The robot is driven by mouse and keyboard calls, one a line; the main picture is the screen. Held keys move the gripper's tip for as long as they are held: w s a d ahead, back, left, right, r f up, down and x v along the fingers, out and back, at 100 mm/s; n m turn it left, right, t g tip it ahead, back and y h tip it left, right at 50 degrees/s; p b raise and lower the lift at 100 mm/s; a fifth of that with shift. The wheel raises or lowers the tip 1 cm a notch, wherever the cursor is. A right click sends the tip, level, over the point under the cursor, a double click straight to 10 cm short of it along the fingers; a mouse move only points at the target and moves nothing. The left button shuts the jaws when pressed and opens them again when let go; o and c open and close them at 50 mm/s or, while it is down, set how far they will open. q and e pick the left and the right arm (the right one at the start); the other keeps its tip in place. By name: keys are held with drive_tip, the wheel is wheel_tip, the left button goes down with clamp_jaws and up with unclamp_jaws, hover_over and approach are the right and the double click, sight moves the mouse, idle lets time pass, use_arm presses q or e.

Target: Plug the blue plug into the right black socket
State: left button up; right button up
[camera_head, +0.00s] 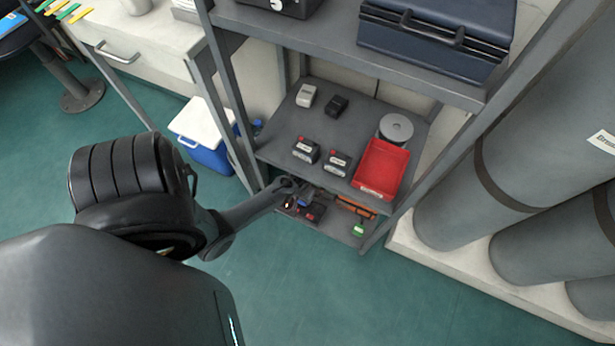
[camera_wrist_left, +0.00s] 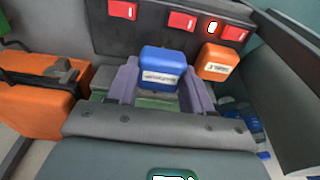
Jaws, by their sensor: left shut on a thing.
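The blue plug (camera_wrist_left: 160,62), with a white label, is between the two fingers of my left gripper (camera_wrist_left: 158,88), which is shut on it. A black panel (camera_wrist_left: 150,38) with several red rectangles is just beyond it. An orange plug (camera_wrist_left: 217,62) with a white label sits to the right at the panel, below a lit indicator (camera_wrist_left: 212,27). The blue plug hides the panel behind it, so I cannot see a socket opening or tell whether the plug touches the panel. In the head view my left gripper (camera_head: 294,193) reaches into the low shelf. My right gripper is not in view.
An orange case (camera_wrist_left: 40,105) lies left of my left gripper. A shelf board (camera_head: 285,130) with a red bin (camera_head: 381,170) and several small devices is above the low shelf. A rack post (camera_head: 232,95) stands near my left arm. Grey cylinders (camera_head: 510,120) stand at right.

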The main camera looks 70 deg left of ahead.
use_arm(q)
drive_tip(key=shift+w+d+f+b, duration=0.2)
drive_tip(key=shift+b, duration=0.15)
drive_tip(key=shift+w+d+f, duration=0.1)
drive_tip(key=shift+w+d, duration=0.15)
drive_tip(key=shift+d, duration=0.05)
drive_tip(key=shift+w+d+f+b, duration=0.15)
drive_tip(key=shift+w+d+b, duration=0.7)
drive_tip(key=shift+w+d, duration=0.2)
drive_tip(key=shift+w+d+f+b, duration=0.1)
drive_tip(key=shift+w+d+b, duration=0.4)
drive_tip(key=shift+d, duration=0.1)
drive_tip(key=shift+w+f, duration=0.1)
drive_tip(key=shift+f, duration=0.15)
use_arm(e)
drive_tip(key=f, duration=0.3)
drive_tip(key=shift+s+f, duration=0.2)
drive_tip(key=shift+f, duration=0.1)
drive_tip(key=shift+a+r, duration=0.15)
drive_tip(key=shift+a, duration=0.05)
use_arm(q)
drive_tip(key=shift+p, duration=0.4)
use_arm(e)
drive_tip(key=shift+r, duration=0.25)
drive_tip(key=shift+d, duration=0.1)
